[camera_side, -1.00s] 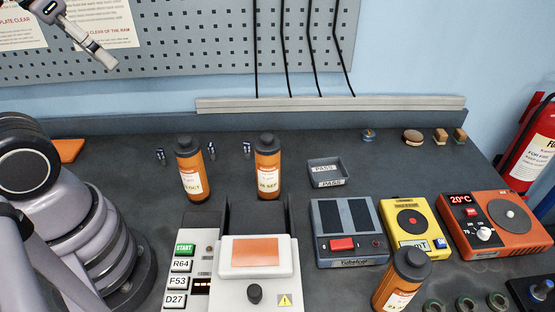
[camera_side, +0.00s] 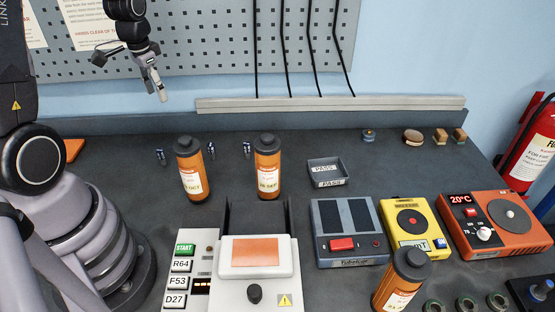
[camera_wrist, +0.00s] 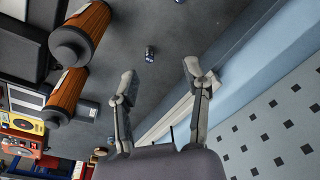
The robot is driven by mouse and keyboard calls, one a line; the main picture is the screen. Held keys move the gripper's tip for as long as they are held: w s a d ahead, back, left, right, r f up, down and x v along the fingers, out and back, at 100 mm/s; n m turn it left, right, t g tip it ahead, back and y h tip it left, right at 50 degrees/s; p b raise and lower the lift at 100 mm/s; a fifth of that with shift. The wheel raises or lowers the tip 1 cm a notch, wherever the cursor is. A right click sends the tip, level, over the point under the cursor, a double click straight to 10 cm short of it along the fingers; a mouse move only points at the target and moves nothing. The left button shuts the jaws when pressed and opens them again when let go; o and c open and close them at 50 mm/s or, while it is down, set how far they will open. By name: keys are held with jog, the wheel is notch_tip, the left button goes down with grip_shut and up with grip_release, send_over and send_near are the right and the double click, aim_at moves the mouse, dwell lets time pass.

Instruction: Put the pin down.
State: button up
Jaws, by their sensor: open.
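My gripper (camera_side: 160,92) hangs in the air at the upper left, in front of the pegboard and well above the bench. In the wrist view its two fingers (camera_wrist: 160,77) are spread, with nothing between them. Several small dark pin-like pieces with blue and white marks stand on the bench near the back: one at the left (camera_side: 161,156), one between the two bottles (camera_side: 211,151) and one at the right (camera_side: 246,149). In the wrist view one such piece (camera_wrist: 150,53) shows beyond the fingertips, apart from them. I cannot tell which one is the task's pin.
Two orange bottles with black caps, one left (camera_side: 189,170) and one right (camera_side: 267,168), stand close by these pieces. A dark PASS tray (camera_side: 327,184) is to their right. A white machine (camera_side: 255,270), a grey device (camera_side: 348,232) and a third bottle (camera_side: 402,280) are in front.

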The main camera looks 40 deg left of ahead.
jog(key=g, duration=0.1)
send_over(159, 152)
notch_tip(159, 152, down, 10)
jog(key=shift+h, duration=0.3)
notch_tip(159, 152, down, 8)
jog(key=shift+r, duration=0.1)
jog(key=f, duration=0.5)
jog(key=shift+w+a+f, duration=0.25)
jog(key=shift+f, duration=0.1)
grip_shut()
